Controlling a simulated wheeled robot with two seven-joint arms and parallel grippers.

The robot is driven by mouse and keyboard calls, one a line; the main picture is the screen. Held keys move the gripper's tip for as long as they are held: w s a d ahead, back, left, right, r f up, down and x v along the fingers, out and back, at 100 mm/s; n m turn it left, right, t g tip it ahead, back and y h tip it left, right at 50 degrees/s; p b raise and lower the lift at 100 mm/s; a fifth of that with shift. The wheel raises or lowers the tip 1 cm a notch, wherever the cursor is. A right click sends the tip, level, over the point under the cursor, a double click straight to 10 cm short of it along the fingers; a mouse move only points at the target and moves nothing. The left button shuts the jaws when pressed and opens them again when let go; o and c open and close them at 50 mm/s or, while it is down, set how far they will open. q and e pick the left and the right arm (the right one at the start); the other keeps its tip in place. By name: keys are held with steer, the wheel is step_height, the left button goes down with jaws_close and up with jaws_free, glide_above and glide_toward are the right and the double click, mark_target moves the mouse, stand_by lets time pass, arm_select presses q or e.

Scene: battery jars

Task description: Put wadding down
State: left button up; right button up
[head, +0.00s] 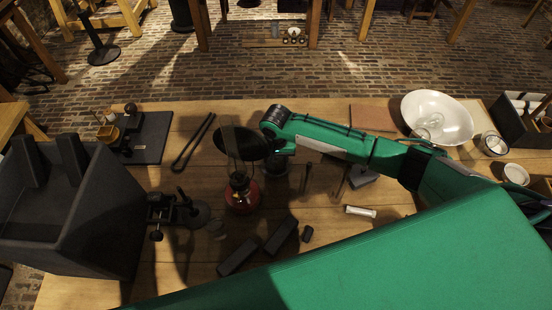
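My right arm, green with black joints, comes in from the right and reaches over the middle of the table. Its black wrist end is near a red-based lamp (241,194). The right gripper (278,168) is mostly hidden under the wrist, and its fingers cannot be made out. No wadding can be clearly identified in or under it. A small white cylinder (360,211) lies on the table below the arm; I cannot tell whether it is wadding. My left gripper is not in view.
A wooden table (210,270) holds a dark box (75,215) at left, tongs (193,142), dark blocks (258,246), and a white bowl (452,117) and glass jar (493,144) at right. A black disc (235,143) sits by the lamp. My green body covers the lower right.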

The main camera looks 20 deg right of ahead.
steer(key=shift+f, duration=0.1)
steer(key=o, duration=0.7)
steer(key=shift+c, duration=0.2)
step_height(320, 180, up, 12)
steer(key=shift+s+a+f+b, duration=0.1)
steer(key=shift+s+f+b, duration=0.1)
steer(key=shift+b, duration=0.75)
steer(key=shift+r, duration=0.35)
